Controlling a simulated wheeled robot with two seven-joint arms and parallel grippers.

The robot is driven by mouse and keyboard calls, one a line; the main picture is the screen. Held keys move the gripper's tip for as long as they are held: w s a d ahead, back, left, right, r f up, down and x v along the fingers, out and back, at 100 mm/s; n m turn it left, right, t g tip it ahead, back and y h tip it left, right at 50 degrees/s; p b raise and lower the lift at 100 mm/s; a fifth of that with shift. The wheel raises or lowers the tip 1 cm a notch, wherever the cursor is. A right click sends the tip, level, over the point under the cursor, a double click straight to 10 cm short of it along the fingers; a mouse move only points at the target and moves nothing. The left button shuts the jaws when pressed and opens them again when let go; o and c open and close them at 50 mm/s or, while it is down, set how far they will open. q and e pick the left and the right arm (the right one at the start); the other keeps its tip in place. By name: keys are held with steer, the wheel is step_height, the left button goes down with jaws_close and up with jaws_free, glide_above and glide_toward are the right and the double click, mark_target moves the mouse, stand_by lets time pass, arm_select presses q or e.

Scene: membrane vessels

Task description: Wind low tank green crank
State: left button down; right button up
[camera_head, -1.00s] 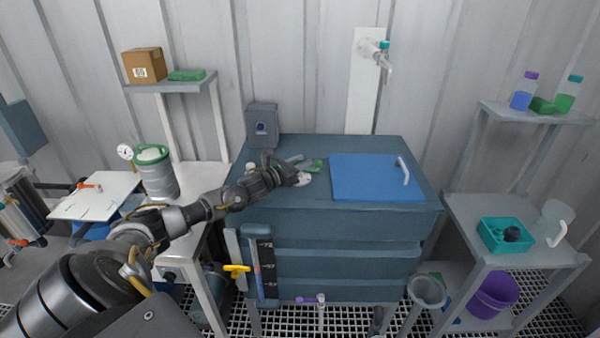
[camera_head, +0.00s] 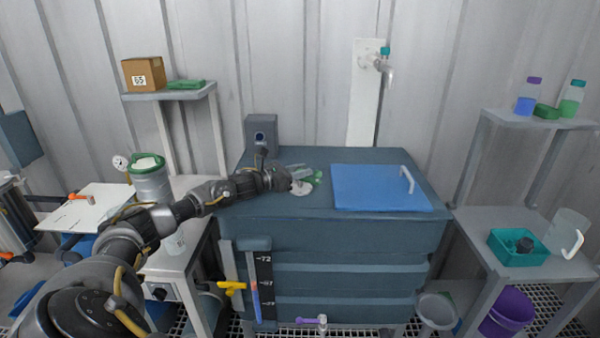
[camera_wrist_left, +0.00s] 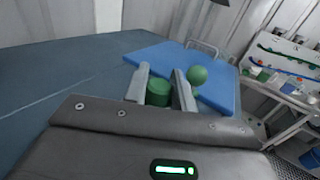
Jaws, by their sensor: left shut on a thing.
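The low tank (camera_head: 330,228) is a wide dark blue-grey box in the middle of the head view. A green crank sits on its top, left of the blue lid; its green part (camera_head: 318,176) shows just past my left gripper (camera_head: 298,178). In the left wrist view my left gripper (camera_wrist_left: 160,90) is shut on a green cylindrical part of the crank (camera_wrist_left: 158,93), which lies between the two grey fingers. A green ball (camera_wrist_left: 197,75) shows just right of the fingers. A pale round piece (camera_head: 301,188) lies by the fingertips. The gripper hides much of the crank.
A blue lid (camera_head: 375,188) with a pale handle covers the tank's right part. A grey box (camera_head: 261,132) stands behind the gripper. A yellow valve handle (camera_head: 232,286) and a level scale (camera_head: 264,285) are on the tank's front. A wall tap (camera_head: 382,66) hangs above.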

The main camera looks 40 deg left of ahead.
arm_select(q)
steer(key=c, duration=1.4)
jaws_free()
steer(key=shift+c, duration=0.2)
steer(key=shift+r, duration=0.1)
steer(key=shift+r, duration=0.35)
step_height(320, 180, up, 3)
steer(key=shift+f+p, duration=0.1)
steer(key=shift+p, duration=0.5)
steer(key=s+d+r+p, duration=0.2)
steer(key=s+d+r, duration=0.6)
steer(key=s, duration=0.3)
steer(key=shift+d+r+p, duration=0.2)
steer(key=shift+r+p, duration=0.15)
steer(key=shift+r, duration=0.35)
steer(key=shift+s, duration=0.1)
